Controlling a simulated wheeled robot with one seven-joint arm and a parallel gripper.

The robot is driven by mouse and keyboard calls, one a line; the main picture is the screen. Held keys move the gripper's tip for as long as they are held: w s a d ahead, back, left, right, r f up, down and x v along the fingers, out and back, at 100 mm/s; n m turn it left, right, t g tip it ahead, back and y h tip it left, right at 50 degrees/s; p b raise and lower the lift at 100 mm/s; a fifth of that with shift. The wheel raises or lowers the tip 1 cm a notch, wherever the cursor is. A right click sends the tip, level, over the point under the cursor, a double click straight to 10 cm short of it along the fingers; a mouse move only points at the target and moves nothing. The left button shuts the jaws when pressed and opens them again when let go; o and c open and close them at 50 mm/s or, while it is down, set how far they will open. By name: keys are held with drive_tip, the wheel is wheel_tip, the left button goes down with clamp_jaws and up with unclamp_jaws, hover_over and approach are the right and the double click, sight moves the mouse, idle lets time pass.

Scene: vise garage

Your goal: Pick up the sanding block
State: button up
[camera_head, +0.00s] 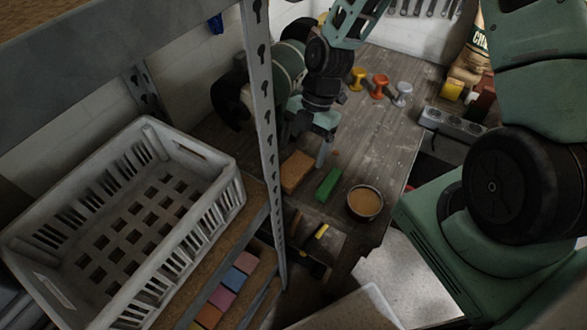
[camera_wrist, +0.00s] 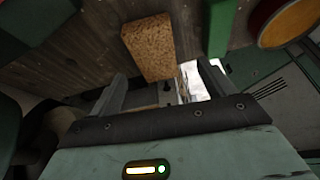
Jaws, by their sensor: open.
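A brown, cork-textured block, which looks like the sanding block (camera_head: 297,172), lies on the wooden workbench (camera_head: 375,135) near its front edge. It also shows in the wrist view (camera_wrist: 148,47), beyond the fingertips and in line with the gap between them. My gripper (camera_head: 312,145) is above the bench, just behind the block in the head view. In the wrist view my gripper (camera_wrist: 162,75) is open, with nothing between its fingers. The fingers look apart from the block; the exact height is hard to tell.
A green block (camera_head: 328,185) lies right of the brown block, and a round tin (camera_head: 364,203) with tan contents stands beyond it. A metal shelf post (camera_head: 264,130) and a grey crate (camera_head: 145,128) are at left. Small coloured spool-like items (camera_head: 379,84) stand farther back.

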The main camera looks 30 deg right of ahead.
sight(294, 168)
drive_tip(key=x, duration=0.1)
drive_tip(key=p+x, duration=0.1)
drive_tip(key=x, duration=0.1)
drive_tip(key=p+x, duration=0.1)
drive_tip(key=shift+w+a+f, duration=0.15)
drive_tip(key=shift+w+a, duration=0.05)
drive_tip(key=shift+a, duration=0.15)
drive_tip(key=shift+f, duration=0.4)
drive_tip(key=c, duration=1.1)
